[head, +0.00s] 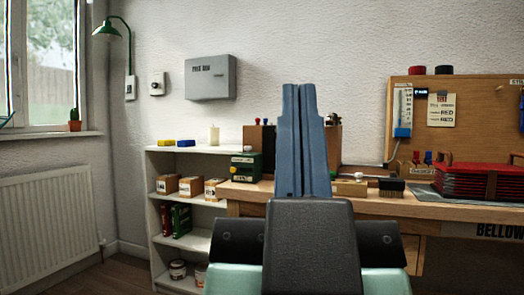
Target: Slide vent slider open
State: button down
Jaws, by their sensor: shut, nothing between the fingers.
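I cannot make out a vent slider for certain anywhere in the head view. My gripper (299,90) is in the middle of the picture, its two blue fingers pressed together and pointing up and away from me. Nothing is held between them. The fingers and my dark wrist hide part of the workbench (250,188) and the wall behind it.
A white shelf unit (149,205) with small boxes stands left of the bench. A grey wall box (210,78) and a small white wall device (157,83) are above it. A radiator (45,225) is under the window at left. Red bellows (480,181) lie on the bench at right.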

notch_tip(320, 180, up, 50)
jog(key=p, duration=4.7)
jog(key=shift+f, duration=0.2)
